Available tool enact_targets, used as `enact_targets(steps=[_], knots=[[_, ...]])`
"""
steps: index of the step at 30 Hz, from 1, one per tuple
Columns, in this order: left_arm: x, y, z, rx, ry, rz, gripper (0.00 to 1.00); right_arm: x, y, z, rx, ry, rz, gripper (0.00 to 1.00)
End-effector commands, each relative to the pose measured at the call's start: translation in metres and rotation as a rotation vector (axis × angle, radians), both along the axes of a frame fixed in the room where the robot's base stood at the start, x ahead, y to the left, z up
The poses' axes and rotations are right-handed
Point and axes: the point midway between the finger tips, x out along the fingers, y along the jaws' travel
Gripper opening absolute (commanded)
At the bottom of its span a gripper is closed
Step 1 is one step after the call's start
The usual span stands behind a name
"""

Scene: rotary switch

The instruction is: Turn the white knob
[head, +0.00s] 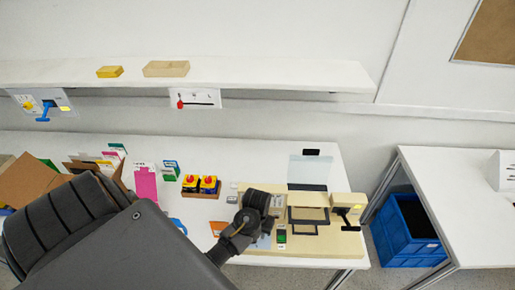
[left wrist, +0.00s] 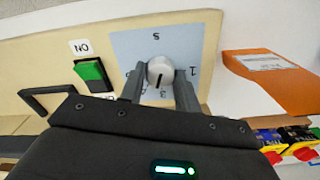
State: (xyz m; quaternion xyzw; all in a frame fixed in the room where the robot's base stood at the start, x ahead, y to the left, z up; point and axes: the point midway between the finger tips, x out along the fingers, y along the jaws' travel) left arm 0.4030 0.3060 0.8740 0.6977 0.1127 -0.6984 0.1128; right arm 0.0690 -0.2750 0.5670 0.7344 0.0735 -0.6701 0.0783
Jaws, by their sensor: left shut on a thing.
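The white knob (left wrist: 160,71) sits on a light blue dial plate (left wrist: 140,48) with numbers around it, in the left wrist view. A dark line on the knob points toward the bottom of that view. My left gripper (left wrist: 160,84) has one finger on each side of the knob and is shut on it. In the head view, my left gripper (head: 254,222) is over the left part of the beige device (head: 345,243) and hides the knob. My right gripper is in neither view.
A green rocker switch (left wrist: 90,72) and a black handle (left wrist: 45,98) are beside the dial. An orange block (left wrist: 270,78) stands on the other side. A blue crate (head: 408,230) is at right.

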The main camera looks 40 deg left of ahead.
Motion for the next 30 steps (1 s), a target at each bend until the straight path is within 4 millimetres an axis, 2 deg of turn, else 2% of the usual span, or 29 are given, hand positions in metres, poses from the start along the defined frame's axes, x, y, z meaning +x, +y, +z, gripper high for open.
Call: enact_targets(steps=[12, 30], knots=[[0.0021, 0.0008, 0.0017, 0.001, -0.006, 0.258, 0.09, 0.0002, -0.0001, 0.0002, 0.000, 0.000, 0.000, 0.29], [0.0024, 0.0006, 0.0020, 0.001, -0.007, 0.331, 0.09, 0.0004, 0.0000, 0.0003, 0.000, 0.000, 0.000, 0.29]])
